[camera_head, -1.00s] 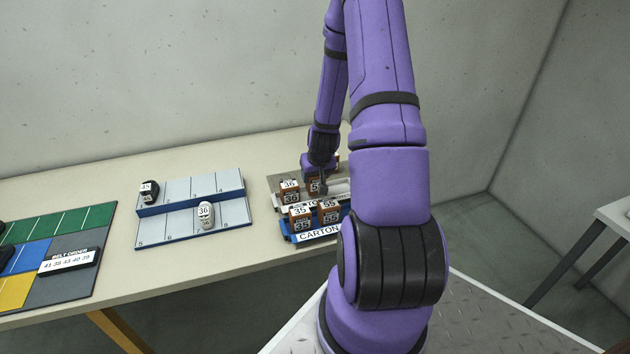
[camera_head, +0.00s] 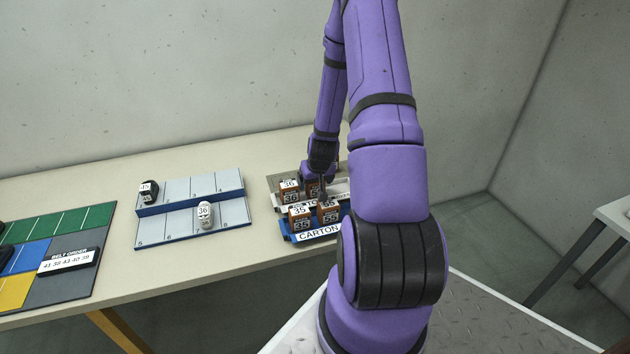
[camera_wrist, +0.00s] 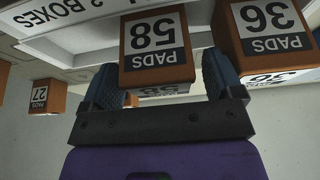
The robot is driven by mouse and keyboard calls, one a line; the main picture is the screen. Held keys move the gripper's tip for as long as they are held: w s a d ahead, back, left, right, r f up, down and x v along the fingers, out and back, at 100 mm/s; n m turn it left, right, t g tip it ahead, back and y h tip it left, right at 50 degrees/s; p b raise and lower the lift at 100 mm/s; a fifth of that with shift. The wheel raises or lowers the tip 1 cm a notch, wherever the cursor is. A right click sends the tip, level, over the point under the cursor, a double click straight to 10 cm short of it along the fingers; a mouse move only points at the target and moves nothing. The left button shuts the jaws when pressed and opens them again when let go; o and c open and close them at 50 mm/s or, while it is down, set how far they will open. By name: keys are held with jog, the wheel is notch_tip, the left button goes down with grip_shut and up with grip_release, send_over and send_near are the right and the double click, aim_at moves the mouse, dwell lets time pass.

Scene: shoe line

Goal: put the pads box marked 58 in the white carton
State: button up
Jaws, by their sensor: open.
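The pads box marked 58 (camera_wrist: 155,48) is a brown box with a white and black label, upside down in the wrist view. My gripper (camera_wrist: 168,85) is open, with a blue fingertip on each side of this box; whether they touch it is unclear. In the head view my gripper (camera_head: 322,198) is low among the boxes and hides part of them. The white carton (camera_head: 339,188) lies behind the blue carton (camera_head: 301,238), partly covered by my arm. A pale rim with a "2 BOXES" label (camera_wrist: 65,15) shows beside box 58 in the wrist view.
A pads box marked 36 (camera_wrist: 265,35) stands close beside the right finger. A box marked 27 (camera_wrist: 45,98) is farther left.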

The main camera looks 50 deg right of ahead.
jog(key=shift+r, duration=0.15)
jog(key=v, duration=1.2)
jog(key=a+r+n+t, duration=0.1)
jog(key=a+r+n, duration=0.3)
jog(key=a+r, duration=1.35)
jog(key=s+a+r+n+y, duration=0.2)
jog(key=s+a+r, duration=0.9)
jog(key=s+r, duration=0.2)
jog(key=shift+s+r, duration=0.3)
jog(key=shift+s, duration=0.6)
